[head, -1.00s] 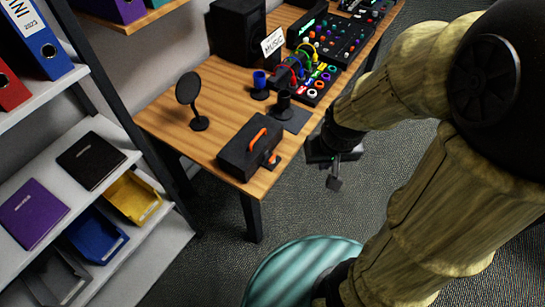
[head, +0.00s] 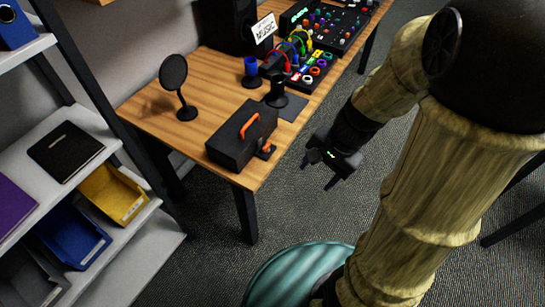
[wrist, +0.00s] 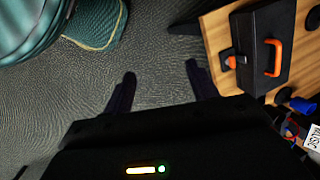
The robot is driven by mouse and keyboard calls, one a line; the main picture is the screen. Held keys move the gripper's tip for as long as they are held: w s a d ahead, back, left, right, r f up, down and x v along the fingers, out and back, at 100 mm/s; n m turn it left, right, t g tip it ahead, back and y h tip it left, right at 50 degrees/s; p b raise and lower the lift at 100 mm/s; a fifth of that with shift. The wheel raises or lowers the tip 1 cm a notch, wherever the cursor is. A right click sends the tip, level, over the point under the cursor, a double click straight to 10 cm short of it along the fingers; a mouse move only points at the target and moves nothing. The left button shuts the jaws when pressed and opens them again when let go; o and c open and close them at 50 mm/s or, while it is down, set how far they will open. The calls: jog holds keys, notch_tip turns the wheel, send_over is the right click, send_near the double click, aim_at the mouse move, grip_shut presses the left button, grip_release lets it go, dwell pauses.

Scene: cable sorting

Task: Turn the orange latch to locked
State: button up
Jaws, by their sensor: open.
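The orange latch (head: 266,151) sits on a small dark mount at the right side of the black case (head: 240,142), near the table's front edge. The case has an orange handle (head: 250,125) on its lid. In the wrist view the latch (wrist: 232,62) shows at the upper right, left of the orange handle (wrist: 273,58). My gripper (head: 319,174) is to the right of the table, over the floor, apart from the latch. Its two fingers in the wrist view (wrist: 160,85) are spread and nothing is between them. The latch's exact setting is too small to tell.
The wooden table (head: 165,125) holds a round black disc on a stand (head: 176,82), a blue cup (head: 250,72) and a colourful panel (head: 310,70). White shelves (head: 110,225) with bins stand at the left. The floor between my gripper and the table is clear.

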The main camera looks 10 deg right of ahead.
aim_at(268, 146)
jog(key=w+f+m+t+y+b, duration=0.2)
jog(key=w+f+m+y+b, duration=0.3)
jog(key=f+m+b, duration=0.4)
jog(key=w+d+f+m+t+y+b, duration=0.2)
jog(key=w+d+m+t+b, duration=0.2)
jog(key=w+m+b, duration=0.3)
jog(key=t+b, duration=0.1)
jog(key=b, duration=0.2)
jog(key=shift+w+d+t+y, duration=0.15)
jog(key=shift+t+y, duration=0.15)
jog(key=shift+t, duration=0.1)
jog(key=b+x, duration=0.4)
jog(key=x, duration=1.3)
jog(key=shift+w+f, duration=0.1)
jog(key=shift+f, duration=0.05)
jog(key=c, duration=1)
